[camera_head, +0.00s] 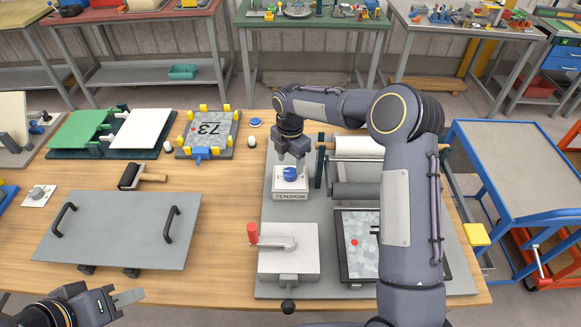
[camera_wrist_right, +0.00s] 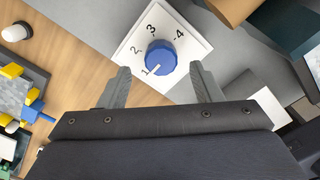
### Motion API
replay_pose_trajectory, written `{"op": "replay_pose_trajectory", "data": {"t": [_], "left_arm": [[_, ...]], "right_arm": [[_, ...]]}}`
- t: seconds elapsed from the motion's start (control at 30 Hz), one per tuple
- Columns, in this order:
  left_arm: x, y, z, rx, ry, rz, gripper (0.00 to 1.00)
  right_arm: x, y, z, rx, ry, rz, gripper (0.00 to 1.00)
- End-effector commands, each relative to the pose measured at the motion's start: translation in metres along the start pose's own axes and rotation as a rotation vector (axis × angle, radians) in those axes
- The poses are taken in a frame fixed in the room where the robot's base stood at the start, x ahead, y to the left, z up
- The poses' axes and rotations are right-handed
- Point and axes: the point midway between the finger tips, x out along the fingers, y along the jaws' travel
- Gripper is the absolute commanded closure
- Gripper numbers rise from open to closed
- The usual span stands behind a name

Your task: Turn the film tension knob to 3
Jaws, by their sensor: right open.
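The film tension knob (camera_head: 290,174) is a blue dial on a white box labelled TENSION (camera_head: 290,196). In the right wrist view the blue knob (camera_wrist_right: 161,58) sits on a white dial plate (camera_wrist_right: 190,38) marked 1, 2, 3 and 4. Its white pointer line is at 1. My right gripper (camera_wrist_right: 163,80) is open, with its fingers apart on the near side of the knob, not closed on it. In the head view the right gripper (camera_head: 291,160) is right above the knob. My left gripper (camera_head: 128,302) is at the lower left, away from the knob; its jaw state is unclear.
A roller unit (camera_head: 358,147) stands right of the tension box. A plate with a red-handled lever (camera_head: 290,245) lies in front of it. A grey panel with two black handles (camera_head: 118,230) lies left. A hand roller (camera_head: 140,177) and a 73 plate (camera_head: 207,132) lie behind.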

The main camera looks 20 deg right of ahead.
Motion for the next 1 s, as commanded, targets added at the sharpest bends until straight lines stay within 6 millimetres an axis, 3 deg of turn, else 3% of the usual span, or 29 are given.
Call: {"op": "replay_pose_trajectory", "data": {"t": [0.3,0.6,0.93,1.0], "left_arm": [[-0.01,0.005,-0.005,0.0,0.0,0.0,0.66],[-0.01,0.004,-0.005,0.0,0.0,0.0,0.66],[-0.01,0.004,-0.005,0.0,0.0,0.0,0.66],[-0.01,0.004,-0.005,0.0,0.0,0.0,0.66]], "right_arm": [[0.038,-0.001,0.0,0.001,0.001,-0.001,0.41],[0.042,-0.001,0.0,0.003,0.0,0.001,0.41],[0.041,-0.001,0.0,0.003,0.0,0.001,0.83],[0.041,0.0,0.0,0.003,0.0,0.001,0.86]]}}
